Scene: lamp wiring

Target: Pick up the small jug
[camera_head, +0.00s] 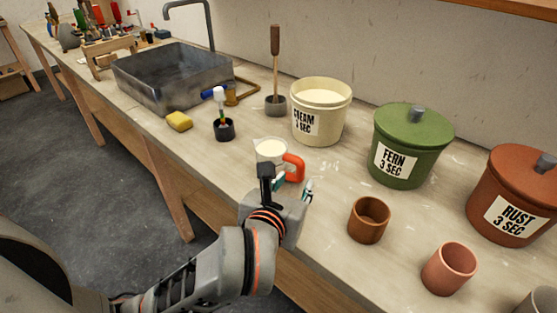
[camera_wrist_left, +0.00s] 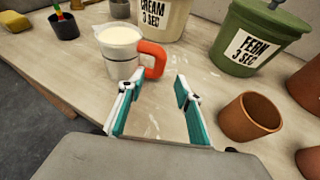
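The small jug (camera_head: 271,153) stands upright on the workbench, with a pale body, cream-coloured contents and an orange handle on its right side. In the left wrist view the jug (camera_wrist_left: 119,52) is at the upper middle, its orange handle (camera_wrist_left: 154,58) ahead of the fingertips. My left gripper (camera_head: 292,186) is just in front of the jug, on the near side. In the left wrist view the gripper (camera_wrist_left: 157,95) has its two teal fingers spread wide, with bare bench between them. The left finger looks close to the handle; I cannot tell if they touch. My right gripper is not in view.
A cream bucket (camera_head: 319,116) stands behind the jug, a lidded green bucket (camera_head: 412,148) and rust bucket (camera_head: 514,195) to the right. A brown cup (camera_head: 369,220) and a pink cup (camera_head: 449,268) stand right of the gripper. A yellow sponge (camera_head: 179,121) lies left by the sink (camera_head: 172,78).

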